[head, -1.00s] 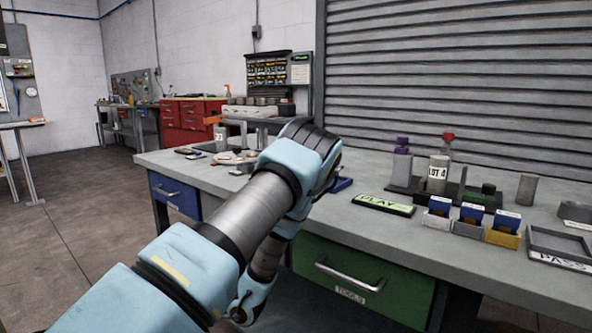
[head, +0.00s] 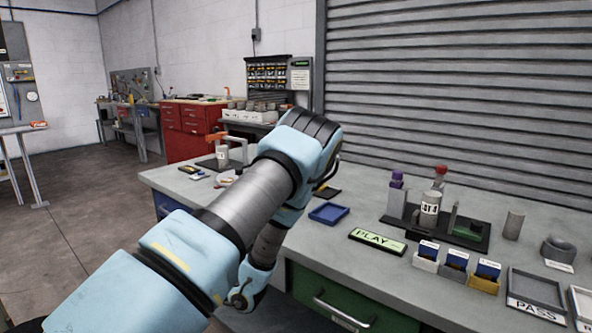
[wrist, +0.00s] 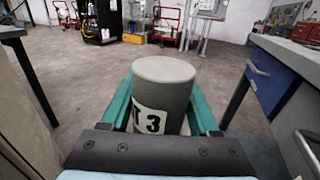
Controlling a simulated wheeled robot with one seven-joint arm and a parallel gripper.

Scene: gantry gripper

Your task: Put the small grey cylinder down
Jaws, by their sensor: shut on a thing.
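A grey cylinder (wrist: 165,72) with a white label reading "T 3" in part stands between the two teal fingers of my gripper (wrist: 162,98) in the wrist view. The gripper is shut on it, and its top faces the camera. Its lower end is hidden behind the dark palm bar. Floor shows beyond it. In the head view my arm hides the gripper's fingers and the held cylinder.
A labelled cylinder (head: 222,156) stands at the back left.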

